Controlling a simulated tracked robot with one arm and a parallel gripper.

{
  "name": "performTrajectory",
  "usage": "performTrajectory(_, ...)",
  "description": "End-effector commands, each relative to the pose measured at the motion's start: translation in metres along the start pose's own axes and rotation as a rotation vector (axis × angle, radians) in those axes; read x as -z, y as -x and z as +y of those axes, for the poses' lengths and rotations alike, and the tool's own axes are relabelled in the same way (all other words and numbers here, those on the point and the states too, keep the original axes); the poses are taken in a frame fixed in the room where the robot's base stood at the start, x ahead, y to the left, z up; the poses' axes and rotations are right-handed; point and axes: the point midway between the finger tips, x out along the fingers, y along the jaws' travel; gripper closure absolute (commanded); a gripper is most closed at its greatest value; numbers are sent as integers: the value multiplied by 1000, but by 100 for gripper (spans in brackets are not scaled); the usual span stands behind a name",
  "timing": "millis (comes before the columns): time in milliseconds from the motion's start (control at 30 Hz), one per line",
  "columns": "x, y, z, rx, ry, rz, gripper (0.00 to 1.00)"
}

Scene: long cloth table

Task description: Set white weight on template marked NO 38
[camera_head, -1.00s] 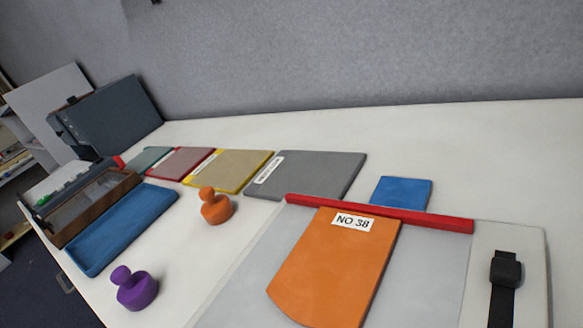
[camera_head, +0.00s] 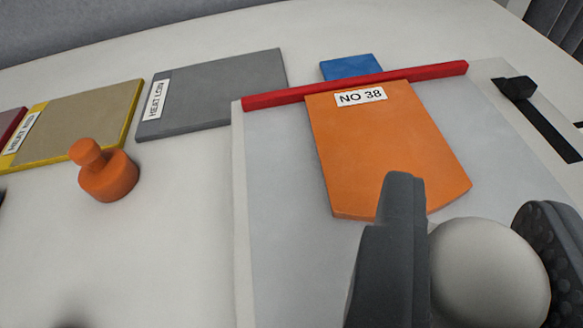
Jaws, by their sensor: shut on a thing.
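The orange template (camera_head: 385,150) with the NO 38 label (camera_head: 361,97) lies on a pale grey board (camera_head: 275,210), its top edge against a red bar (camera_head: 355,85). My gripper (camera_head: 465,240) is at the lower right, its dark fingers shut on the white weight (camera_head: 488,272). Only the rounded white top of the weight shows; its lower part is cut off by the picture's edge. In the picture, the gripper is just below the template, and the left finger overlaps its lower edge. I cannot tell the height of the weight above the board.
An orange weight (camera_head: 108,178) stands left of the board. A grey mat (camera_head: 215,90) and a yellow-edged mat (camera_head: 75,122) lie behind it. A blue block (camera_head: 350,68) sits behind the red bar. A black strap (camera_head: 540,120) lies at right. The cloth at left front is mostly clear.

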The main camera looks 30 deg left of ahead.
Motion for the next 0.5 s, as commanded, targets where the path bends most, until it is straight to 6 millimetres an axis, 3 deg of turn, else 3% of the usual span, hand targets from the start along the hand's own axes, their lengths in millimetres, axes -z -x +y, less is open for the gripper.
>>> performTrajectory(100, -3, 9, -9, 14, 5, 1, 100)
performTrajectory(233, -2, 4, -12, 16, 4, 4, 100)
performTrajectory(500, 10, -46, -17, 14, 3, 3, 100)
